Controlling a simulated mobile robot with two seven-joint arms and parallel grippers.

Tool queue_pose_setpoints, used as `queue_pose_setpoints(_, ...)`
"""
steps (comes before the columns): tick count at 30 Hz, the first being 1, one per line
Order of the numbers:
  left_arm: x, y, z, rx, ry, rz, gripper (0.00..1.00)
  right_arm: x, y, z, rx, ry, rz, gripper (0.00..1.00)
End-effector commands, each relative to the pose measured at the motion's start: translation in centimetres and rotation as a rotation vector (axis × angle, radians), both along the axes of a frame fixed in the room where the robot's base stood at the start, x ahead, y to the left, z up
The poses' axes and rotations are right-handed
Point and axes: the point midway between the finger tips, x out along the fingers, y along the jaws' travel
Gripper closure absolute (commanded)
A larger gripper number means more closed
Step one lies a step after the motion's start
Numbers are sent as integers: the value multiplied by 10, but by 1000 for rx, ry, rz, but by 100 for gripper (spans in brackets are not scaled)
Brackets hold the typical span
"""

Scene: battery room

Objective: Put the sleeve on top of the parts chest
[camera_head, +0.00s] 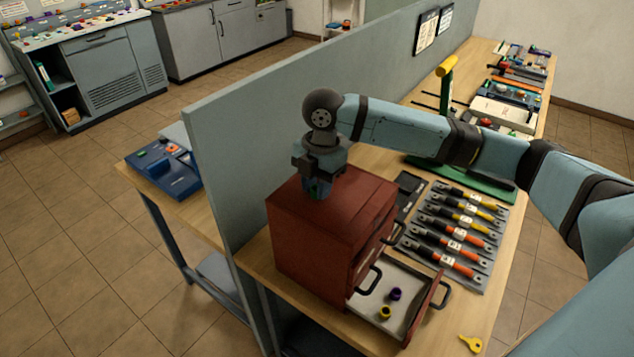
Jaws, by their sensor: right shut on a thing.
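The parts chest (309,233) is a dark red box on the wooden bench, with its bottom drawer (399,285) pulled out at the right. My right gripper (318,184) points down over the chest's top, near its back left part. It is shut on a small, dark blue-green thing, the sleeve (317,190), mostly hidden by the fingers. The sleeve is at or just above the top; I cannot tell whether it touches. A purple ring (395,294) and a yellow ring (385,312) lie in the open drawer. My left gripper is not in view.
A grey partition (240,165) runs close behind the chest. A rack of orange and yellow handled tools (452,235) lies right of the chest. A yellow key-shaped thing (471,343) lies near the bench's front edge. The chest's top is otherwise clear.

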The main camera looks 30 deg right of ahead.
Motion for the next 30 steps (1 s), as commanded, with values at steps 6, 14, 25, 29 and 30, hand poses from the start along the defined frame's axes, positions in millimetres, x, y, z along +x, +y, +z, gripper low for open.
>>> queue_pose_setpoints(6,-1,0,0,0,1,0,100,0,0,-1,0,1,0,48)
queue_pose_setpoints(14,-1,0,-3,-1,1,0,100,0,0,2,0,-1,1,48)
queue_pose_setpoints(25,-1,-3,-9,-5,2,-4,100,4,-7,70,2,-4,1,48)
queue_pose_setpoints(29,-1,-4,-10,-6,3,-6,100,5,-10,95,1,-3,0,48)
queue_pose_setpoints(30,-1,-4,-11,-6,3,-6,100,5,-11,101,1,-3,0,48)
